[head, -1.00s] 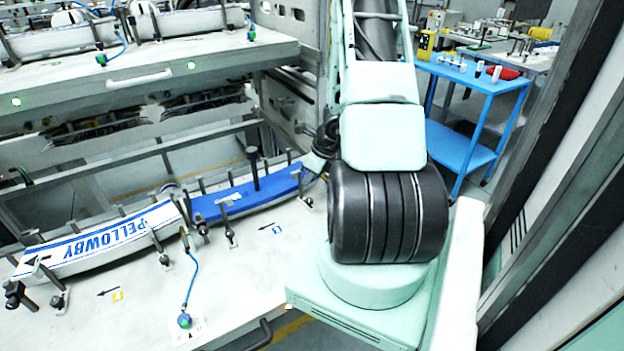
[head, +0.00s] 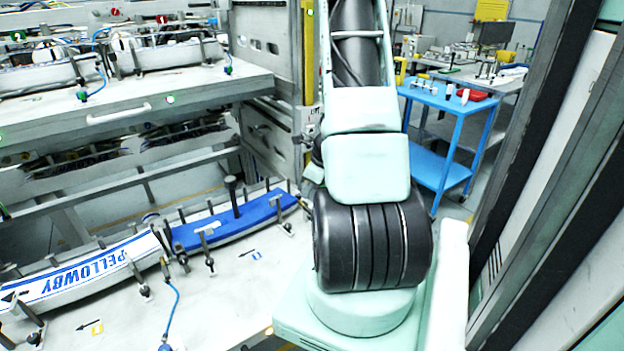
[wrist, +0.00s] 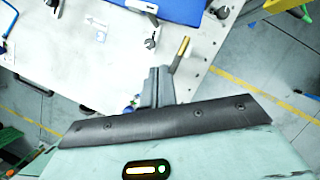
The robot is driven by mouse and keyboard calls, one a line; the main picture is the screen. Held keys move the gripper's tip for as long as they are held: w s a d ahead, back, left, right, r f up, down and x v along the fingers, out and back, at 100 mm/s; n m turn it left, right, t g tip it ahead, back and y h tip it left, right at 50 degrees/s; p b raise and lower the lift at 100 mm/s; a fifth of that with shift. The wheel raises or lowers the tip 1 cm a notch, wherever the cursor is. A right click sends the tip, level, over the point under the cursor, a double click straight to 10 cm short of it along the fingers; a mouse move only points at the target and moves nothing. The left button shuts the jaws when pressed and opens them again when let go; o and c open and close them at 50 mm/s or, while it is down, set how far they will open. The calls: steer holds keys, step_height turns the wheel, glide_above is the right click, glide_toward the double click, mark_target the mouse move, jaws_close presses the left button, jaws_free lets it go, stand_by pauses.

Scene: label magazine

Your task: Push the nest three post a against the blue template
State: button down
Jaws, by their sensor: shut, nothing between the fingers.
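The blue template (head: 228,222) is a long curved piece lying on the pale bench in the head view. Part of it shows at the top edge of the wrist view (wrist: 176,8). Several dark posts stand along its edges, and I cannot tell which one is post a. In the wrist view my gripper (wrist: 158,80) is shut and empty, over the bench near its edge. The gripper is hidden behind my arm in the head view.
A white PELLOWBY label strip (head: 80,275) lies left of the template. A drawer shelf (head: 130,110) overhangs at upper left. A blue cart (head: 450,105) stands at the back right. Open floor with a yellow line (wrist: 240,85) lies past the bench edge.

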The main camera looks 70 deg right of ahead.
steer(key=shift+w+a+f+b, duration=0.15)
steer(key=shift+w+f+b, duration=1.5)
steer(key=shift+b, duration=1.65)
steer(key=shift+w+a+f+b, duration=0.15)
steer(key=shift+w+f+b, duration=1.45)
steer(key=shift+b, duration=1.7)
